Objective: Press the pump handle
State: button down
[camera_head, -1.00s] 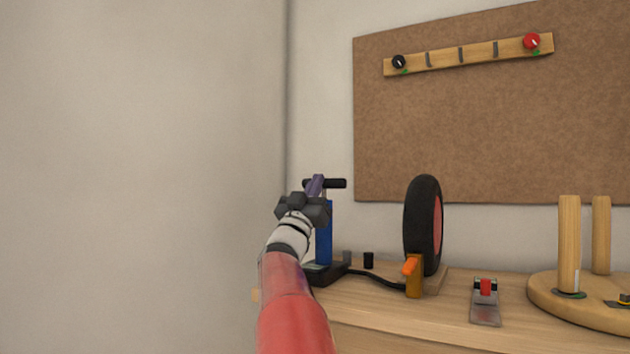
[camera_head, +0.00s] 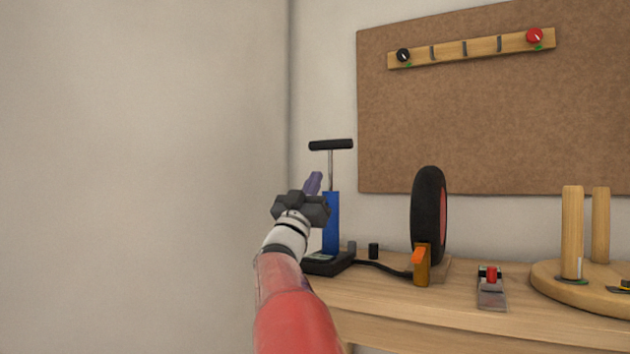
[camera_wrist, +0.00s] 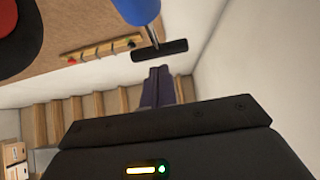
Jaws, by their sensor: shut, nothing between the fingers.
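The pump is a blue upright cylinder (camera_head: 331,222) on a black base (camera_head: 328,262) at the left end of the workbench. Its black T-shaped handle (camera_head: 331,145) stands raised above the cylinder on a thin metal rod. My gripper (camera_head: 314,181) has purple fingers, shut and empty, in front of the pump and below the handle's height. In the wrist view, the handle (camera_wrist: 160,50) lies just beyond the shut fingertips (camera_wrist: 159,72), with a small gap visible. The blue cylinder (camera_wrist: 137,8) shows at the top there. My wrist hides part of the pump in the head view.
A black tyre with a red rim (camera_head: 428,215) stands right of the pump, near an orange-topped wooden block (camera_head: 420,267). A metal piece with a red knob (camera_head: 491,287) and a wooden peg stand (camera_head: 572,235) are further right.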

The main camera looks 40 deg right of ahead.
jog(key=v, duration=0.6)
jog(key=shift+b, duration=0.45)
jog(key=c, duration=2.2)
grip_release()
jog(key=shift+r, duration=0.1)
